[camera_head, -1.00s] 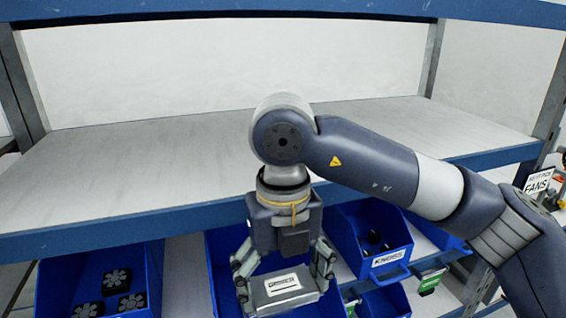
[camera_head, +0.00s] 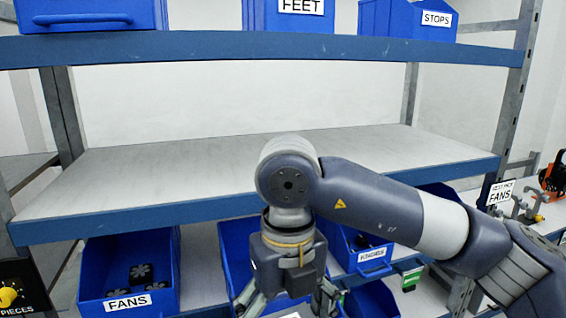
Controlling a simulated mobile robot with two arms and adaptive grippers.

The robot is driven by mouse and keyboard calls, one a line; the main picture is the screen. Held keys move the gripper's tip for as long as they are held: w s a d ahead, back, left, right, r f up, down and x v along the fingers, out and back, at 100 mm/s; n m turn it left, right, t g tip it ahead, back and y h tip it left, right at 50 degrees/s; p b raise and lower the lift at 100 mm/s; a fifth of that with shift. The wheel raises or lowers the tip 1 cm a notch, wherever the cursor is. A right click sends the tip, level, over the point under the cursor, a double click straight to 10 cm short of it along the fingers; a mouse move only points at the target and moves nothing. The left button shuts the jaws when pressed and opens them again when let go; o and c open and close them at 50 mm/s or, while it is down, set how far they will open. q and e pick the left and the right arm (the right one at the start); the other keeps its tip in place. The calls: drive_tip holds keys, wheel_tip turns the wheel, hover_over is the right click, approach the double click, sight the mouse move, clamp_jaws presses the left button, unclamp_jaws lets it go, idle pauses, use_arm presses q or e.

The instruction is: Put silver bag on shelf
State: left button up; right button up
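My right gripper (camera_head: 285,303) hangs low in the middle of the picture, its fingers pointing down at the bottom edge. It is shut on the silver bag (camera_head: 291,315), of which only the top with a white label shows between the fingers; the rest is cut off by the frame. The shelf (camera_head: 190,170) is a bare pale board with a blue front beam, behind and above the gripper. My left gripper is not in view.
Blue bins, including a FANS bin (camera_head: 127,301) with dark fans, sit under the shelf. More blue bins (camera_head: 290,15) stand on the upper shelf (camera_head: 300,47). A metal post (camera_head: 505,110) bounds the shelf at the right. The board is clear.

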sight(301, 316)
drive_tip(key=shift+w+d+f+n, duration=0.35)
drive_tip(key=shift+w+n, duration=0.1)
drive_tip(key=shift+w, duration=0.1)
drive_tip(key=shift+w+d+f+n, duration=0.35)
drive_tip(key=shift+w+n, duration=0.1)
drive_tip(key=shift+w, duration=0.1)
drive_tip(key=shift+d+f+n, duration=0.1)
drive_tip(key=shift+d+n, duration=0.05)
drive_tip(key=shift+n, duration=0.25)
drive_tip(key=shift+s+d+f+n, duration=0.1)
drive_tip(key=shift+d+n, duration=0.15)
drive_tip(key=shift+n, duration=0.15)
drive_tip(key=d+f+n, duration=0.5)
drive_tip(key=d+n, duration=0.3)
drive_tip(key=n, duration=0.6)
drive_tip(key=s+d+f+n+b, duration=0.1)
drive_tip(key=d+f+n, duration=0.4)
drive_tip(key=n, duration=0.9)
drive_tip(key=shift+d+f, duration=0.15)
drive_tip(key=shift+d, duration=1.45)
